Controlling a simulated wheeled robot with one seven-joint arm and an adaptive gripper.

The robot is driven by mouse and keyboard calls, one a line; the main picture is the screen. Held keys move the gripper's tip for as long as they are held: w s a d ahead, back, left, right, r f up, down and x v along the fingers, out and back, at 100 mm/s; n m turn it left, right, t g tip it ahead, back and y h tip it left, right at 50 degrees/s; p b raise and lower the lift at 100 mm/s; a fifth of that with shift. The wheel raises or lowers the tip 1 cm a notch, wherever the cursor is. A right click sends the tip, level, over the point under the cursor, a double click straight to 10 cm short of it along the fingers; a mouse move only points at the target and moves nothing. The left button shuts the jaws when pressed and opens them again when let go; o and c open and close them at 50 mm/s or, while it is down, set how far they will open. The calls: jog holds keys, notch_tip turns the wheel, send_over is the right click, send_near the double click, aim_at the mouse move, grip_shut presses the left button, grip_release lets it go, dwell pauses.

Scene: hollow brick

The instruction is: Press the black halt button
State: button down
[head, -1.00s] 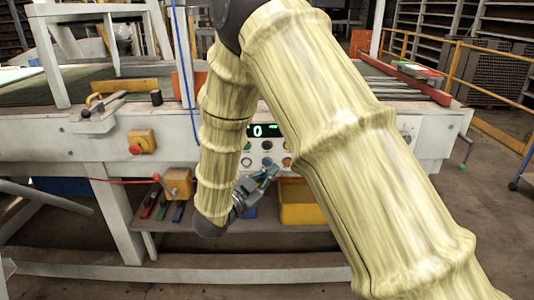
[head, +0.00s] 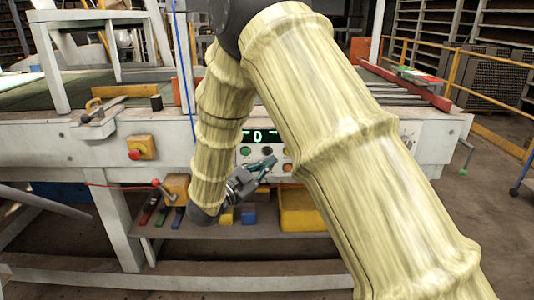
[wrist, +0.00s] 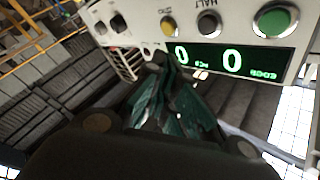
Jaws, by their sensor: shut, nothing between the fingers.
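The black halt button (wrist: 208,24) is a round dark knob in a pale ring, with an upside-down HALT label beside it in the wrist view. It sits between a green button (wrist: 274,20) and a yellow button (wrist: 168,27). In the head view the halt button (head: 267,150) is below the lit display. My gripper (head: 270,161) is just below it there, shut and empty. In the wrist view my gripper's dark green fingertips (wrist: 163,62) are closed together beside the display, apart from the halt button in the picture. The depth gap to the panel is unclear.
The green-digit display (wrist: 230,60) is beside the fingertips. An orange button (head: 288,167) is close to the gripper in the head view. A separate red knob on a yellow box (head: 141,147) is farther left. A yellow bin (head: 300,212) stands on the shelf below.

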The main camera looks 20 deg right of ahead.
aim_at(266, 154)
jog(key=shift+w+d, duration=0.25)
jog(key=shift+w, duration=0.65)
jog(key=shift+w+d, duration=0.25)
jog(key=shift+w, duration=0.6)
jog(key=shift+w+d, duration=0.25)
jog(key=shift+w, duration=0.65)
jog(key=shift+w, duration=0.1)
jog(key=shift+w+d, duration=0.15)
jog(key=shift+w, duration=0.15)
jog(key=shift+w+d, duration=0.1)
jog(key=shift+w, duration=0.25)
jog(key=shift+s, duration=0.15)
dwell(0.5)
jog(key=shift+s+a, duration=0.25)
jog(key=shift+s, duration=0.35)
jog(key=shift+s, duration=0.1)
jog(key=s, duration=0.2)
jog(key=s+a, duration=0.1)
jog(key=s, duration=0.1)
jog(key=shift+s+a, duration=0.2)
jog(key=shift+s, duration=0.1)
